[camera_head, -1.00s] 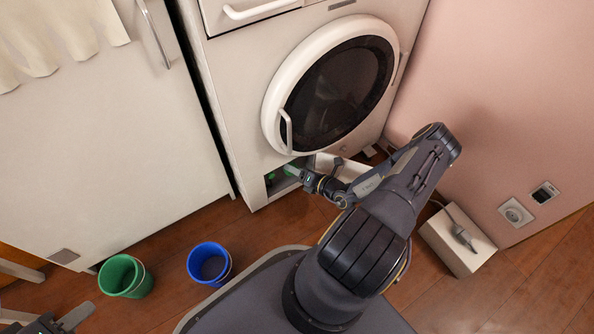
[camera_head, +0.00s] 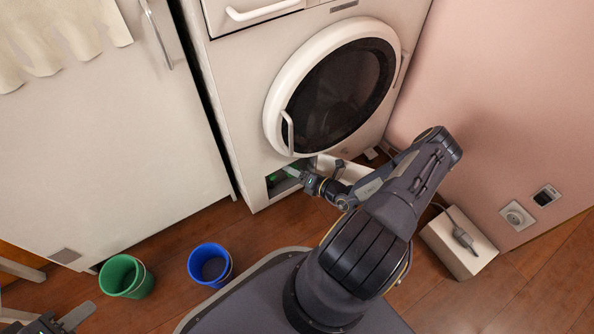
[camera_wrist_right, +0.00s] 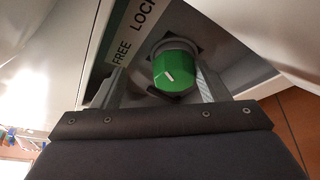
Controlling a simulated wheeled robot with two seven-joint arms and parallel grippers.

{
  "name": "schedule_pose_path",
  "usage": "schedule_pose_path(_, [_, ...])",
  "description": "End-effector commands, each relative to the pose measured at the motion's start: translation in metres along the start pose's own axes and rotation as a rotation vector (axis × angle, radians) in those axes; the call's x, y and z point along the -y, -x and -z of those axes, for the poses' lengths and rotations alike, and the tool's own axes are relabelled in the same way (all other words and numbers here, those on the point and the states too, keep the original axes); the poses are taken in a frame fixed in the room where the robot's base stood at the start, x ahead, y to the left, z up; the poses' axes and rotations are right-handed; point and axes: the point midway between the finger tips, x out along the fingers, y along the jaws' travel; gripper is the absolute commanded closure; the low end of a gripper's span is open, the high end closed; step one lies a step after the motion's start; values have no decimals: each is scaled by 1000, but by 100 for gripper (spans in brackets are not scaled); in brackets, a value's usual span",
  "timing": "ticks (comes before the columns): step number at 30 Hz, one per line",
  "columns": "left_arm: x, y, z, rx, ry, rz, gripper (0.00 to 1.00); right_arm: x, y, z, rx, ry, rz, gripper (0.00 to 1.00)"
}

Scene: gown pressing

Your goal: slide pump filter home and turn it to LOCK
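The green pump filter knob (camera_wrist_right: 174,70) sits in the low opening (camera_head: 273,187) at the washer's base. Its white mark slants on the left part of its face. A label strip (camera_wrist_right: 128,40) reads FREE at the left and LOCK higher up; the mark does not point at LOCK. My right gripper (camera_wrist_right: 167,88) is open, with one finger on each side of the knob and a gap showing at the left finger. In the head view my right gripper (camera_head: 293,173) reaches into the opening and mostly hides the knob. My left gripper (camera_head: 45,315) is open and empty at the lower left edge.
The washer (camera_head: 235,110) has its round door (camera_head: 272,110) shut above the opening. A lowered flap (camera_head: 350,172) lies beside my right wrist. A green bucket (camera_head: 125,277) and a blue bucket (camera_head: 209,264) stand on the floor. A white box (camera_head: 455,245) stands at the right wall.

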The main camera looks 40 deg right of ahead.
Motion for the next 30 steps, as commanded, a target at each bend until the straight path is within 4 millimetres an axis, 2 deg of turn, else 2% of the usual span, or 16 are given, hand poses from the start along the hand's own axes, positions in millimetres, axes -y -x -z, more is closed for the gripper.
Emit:
schedule_pose_path(1, [1,-2,-1,0,0,0,64,18,1,-2,5,-149,38,35])
schedule_pose_path(5, [-2,4,2,0,0,0,64,15,16,-3,5,-127,39,35])
schedule_pose_path(9, [-6,14,7,0,0,0,64,10,42,-4,6,-82,35,35])
schedule_pose_path(15, [-11,24,12,0,0,0,64,1,71,-3,6,-18,14,35])
schedule_pose_path(20, [-12,27,13,0,0,0,64,-3,80,-2,5,3,3,35])
schedule_pose_path(30, [-12,27,13,0,0,0,64,-4,80,-2,4,7,-1,35])
